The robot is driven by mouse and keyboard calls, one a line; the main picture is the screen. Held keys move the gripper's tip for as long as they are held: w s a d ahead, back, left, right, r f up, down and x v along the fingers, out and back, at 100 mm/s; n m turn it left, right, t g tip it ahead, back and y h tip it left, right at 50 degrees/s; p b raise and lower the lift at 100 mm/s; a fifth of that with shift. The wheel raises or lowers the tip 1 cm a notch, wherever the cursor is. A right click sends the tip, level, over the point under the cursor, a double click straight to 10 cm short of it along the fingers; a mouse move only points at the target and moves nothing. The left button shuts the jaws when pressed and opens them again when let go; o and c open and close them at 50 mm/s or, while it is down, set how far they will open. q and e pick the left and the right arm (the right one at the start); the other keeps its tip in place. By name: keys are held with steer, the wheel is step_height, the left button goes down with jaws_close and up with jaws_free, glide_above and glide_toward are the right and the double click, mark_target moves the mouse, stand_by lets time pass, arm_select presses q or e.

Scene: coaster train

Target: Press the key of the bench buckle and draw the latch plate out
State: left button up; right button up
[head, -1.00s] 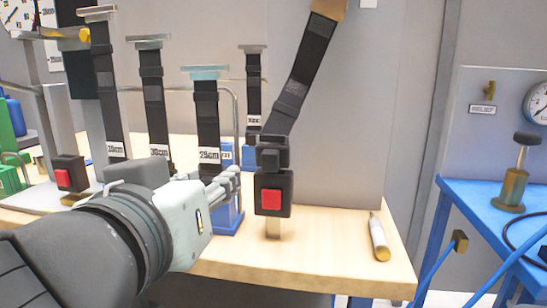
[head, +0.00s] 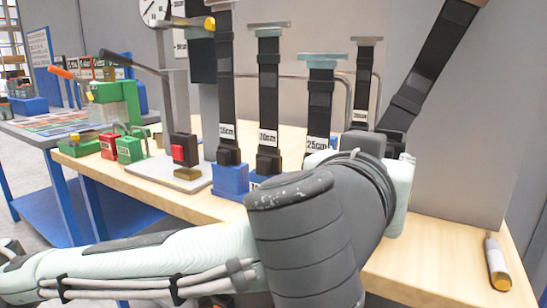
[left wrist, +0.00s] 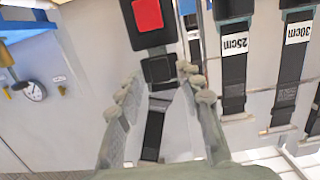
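The bench buckle (left wrist: 148,22) is black with a red key. It shows at the top of the left wrist view, which looks at it upside down. The black latch plate block (left wrist: 160,70) sits at its strap end, and a black strap (left wrist: 153,132) runs on from it. My left gripper (left wrist: 160,84) is open, its fingers on either side of the latch plate block; I cannot tell whether either finger touches it. In the head view my left arm hides the buckle and gripper, and only the slanting strap (head: 432,68) shows above. My right gripper is not in view.
Several hanging black straps with length labels, such as 25cm (head: 320,95), stand left of the buckle. Another red-keyed buckle (head: 183,150) stands on a pale plate farther left. A yellow-tipped tool (head: 496,264) lies at the bench's right end. A grey panel (head: 470,150) stands behind.

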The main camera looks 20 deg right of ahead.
arm_select(q)
steer(key=shift+w+d, duration=0.35)
steer(key=shift+d, duration=0.1)
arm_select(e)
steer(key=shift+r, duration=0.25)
arm_select(q)
steer(key=shift+f, duration=0.1)
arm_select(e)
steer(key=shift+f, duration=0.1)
